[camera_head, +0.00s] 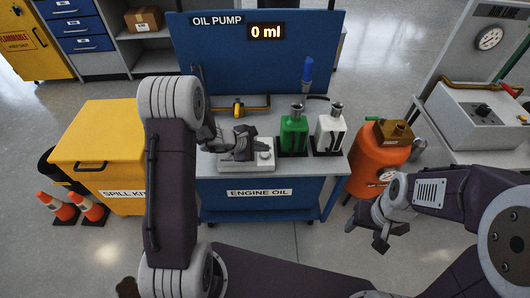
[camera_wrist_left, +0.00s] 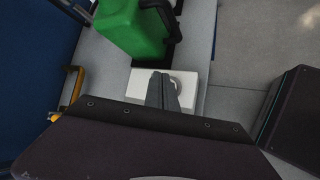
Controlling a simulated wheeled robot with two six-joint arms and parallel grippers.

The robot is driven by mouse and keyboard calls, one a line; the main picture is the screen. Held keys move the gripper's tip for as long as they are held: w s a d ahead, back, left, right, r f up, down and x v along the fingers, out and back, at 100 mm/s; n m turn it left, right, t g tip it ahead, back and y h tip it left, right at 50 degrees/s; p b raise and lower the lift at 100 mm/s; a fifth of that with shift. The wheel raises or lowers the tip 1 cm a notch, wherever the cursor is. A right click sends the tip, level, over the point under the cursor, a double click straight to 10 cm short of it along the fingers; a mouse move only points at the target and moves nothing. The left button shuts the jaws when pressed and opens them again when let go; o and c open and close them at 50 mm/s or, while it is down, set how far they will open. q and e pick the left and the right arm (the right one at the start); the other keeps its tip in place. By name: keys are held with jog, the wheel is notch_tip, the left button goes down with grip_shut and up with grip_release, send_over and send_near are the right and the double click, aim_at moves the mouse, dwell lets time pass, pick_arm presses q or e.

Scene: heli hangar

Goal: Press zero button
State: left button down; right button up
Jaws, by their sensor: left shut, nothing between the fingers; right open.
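A pale box (camera_head: 262,162) sits on the oil bench, and a small round knob or button (camera_head: 265,155) shows on its right part. My left gripper (camera_head: 242,153) is shut and empty, just above this box and covering part of it. In the left wrist view the shut fingertips (camera_wrist_left: 163,82) lie over the white box (camera_wrist_left: 140,84), beside a round pale part (camera_wrist_left: 176,84). I cannot tell whether they touch it. No label on the button is readable. The display (camera_head: 266,31) reads 0 ml. My right gripper (camera_head: 374,228) is open and empty, in front of the orange tank.
A green canister (camera_head: 293,135) and a white canister (camera_head: 329,132) stand right of the box. A yellow pipe (camera_head: 238,108) lies behind. A yellow spill kit bin (camera_head: 98,148) stands left and an orange tank (camera_head: 376,160) right. The floor in front is clear.

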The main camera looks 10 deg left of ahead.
aim_at(263, 155)
pick_arm(q)
jog(key=shift+r, duration=0.15)
notch_tip(263, 155, up, 5)
jog(key=p, duration=0.3)
jog(key=shift+p, duration=0.3)
dwell(0.7)
